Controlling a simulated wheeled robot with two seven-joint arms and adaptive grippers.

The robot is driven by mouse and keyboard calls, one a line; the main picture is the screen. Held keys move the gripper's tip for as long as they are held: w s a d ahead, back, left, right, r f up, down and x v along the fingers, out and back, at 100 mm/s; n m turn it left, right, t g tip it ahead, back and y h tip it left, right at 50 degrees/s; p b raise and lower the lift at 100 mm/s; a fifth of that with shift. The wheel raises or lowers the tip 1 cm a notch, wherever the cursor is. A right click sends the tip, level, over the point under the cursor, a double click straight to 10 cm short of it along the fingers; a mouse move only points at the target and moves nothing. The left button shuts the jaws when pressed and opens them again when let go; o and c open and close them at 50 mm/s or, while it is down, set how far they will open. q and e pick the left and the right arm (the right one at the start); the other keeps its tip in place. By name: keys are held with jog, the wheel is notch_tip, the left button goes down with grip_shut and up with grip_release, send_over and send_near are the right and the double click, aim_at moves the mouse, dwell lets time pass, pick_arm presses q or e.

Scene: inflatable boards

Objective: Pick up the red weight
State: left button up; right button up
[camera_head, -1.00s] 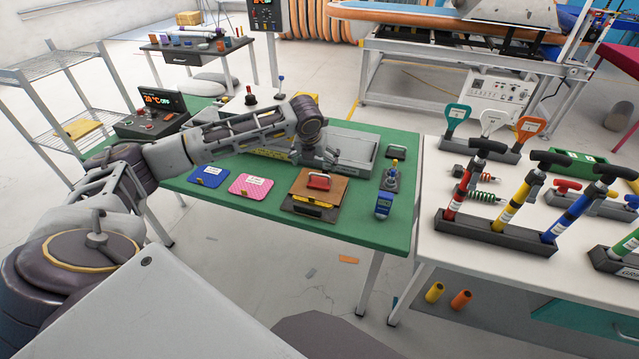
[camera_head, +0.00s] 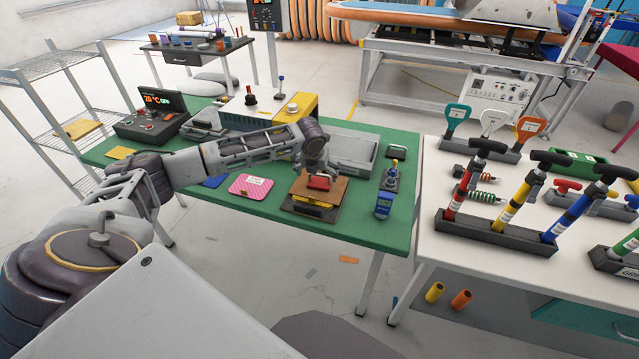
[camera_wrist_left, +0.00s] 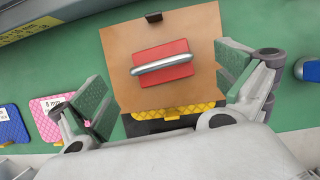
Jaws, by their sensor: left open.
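The red weight (camera_head: 318,183) is a red block with a silver bar handle. It lies on a brown board (camera_head: 301,184) on the green table. In the left wrist view the red weight (camera_wrist_left: 161,64) sits on the brown board (camera_wrist_left: 196,27), its handle crossing it at a slight tilt. My left gripper (camera_head: 318,168) is just above and behind the weight. In the left wrist view my left gripper (camera_wrist_left: 160,85) is open, with one green-padded finger on each side of the board and the weight between them, apart from both. My right gripper does not show.
A yellow and black piece (camera_head: 308,206) lies at the board's front edge. Pink (camera_head: 250,187) and blue (camera_head: 213,182) pads lie to the left. A grey tray (camera_head: 352,148) stands behind. A blue device (camera_head: 384,205) is to the right.

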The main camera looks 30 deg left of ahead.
aim_at(320, 181)
pick_arm(q)
jog(key=shift+x, duration=2.55)
jog(key=c, duration=1.3)
jog(key=shift+c, duration=0.9)
jog(key=shift+r, duration=0.15)
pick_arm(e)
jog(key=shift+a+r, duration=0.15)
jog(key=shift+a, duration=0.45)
